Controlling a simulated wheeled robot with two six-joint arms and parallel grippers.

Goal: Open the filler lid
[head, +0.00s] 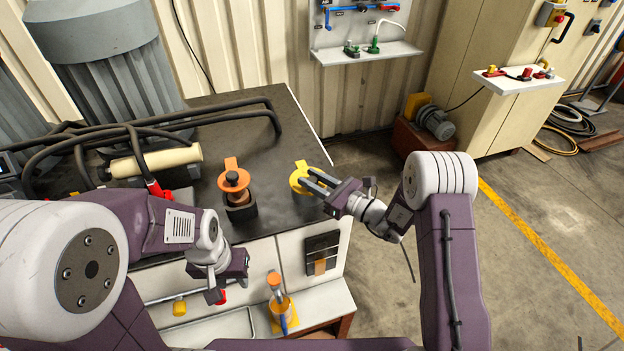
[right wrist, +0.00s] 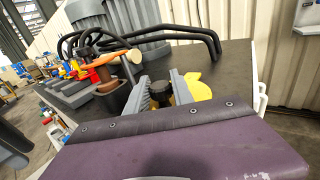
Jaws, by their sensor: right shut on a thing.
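A yellow lid (head: 299,178) with a small tab sits on the dark top of the machine, near its right edge. My right gripper (head: 309,178) reaches it from the right, its two grey fingers shut on it. In the right wrist view the fingers (right wrist: 163,86) stand on either side of a dark round piece (right wrist: 160,92). The yellow part of the lid shows to the right of them (right wrist: 197,88). The fingers hide part of the lid. My left gripper (head: 230,284) hangs in front of the machine, away from the lid; its finger gap is unclear.
An orange cap on a dark neck (head: 235,181) stands left of the lid. Thick black hoses (head: 190,118) and a pale roller (head: 155,161) lie further left. A white shelf (head: 325,297) with an orange-topped bottle is below the front panel. Floor is open at right.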

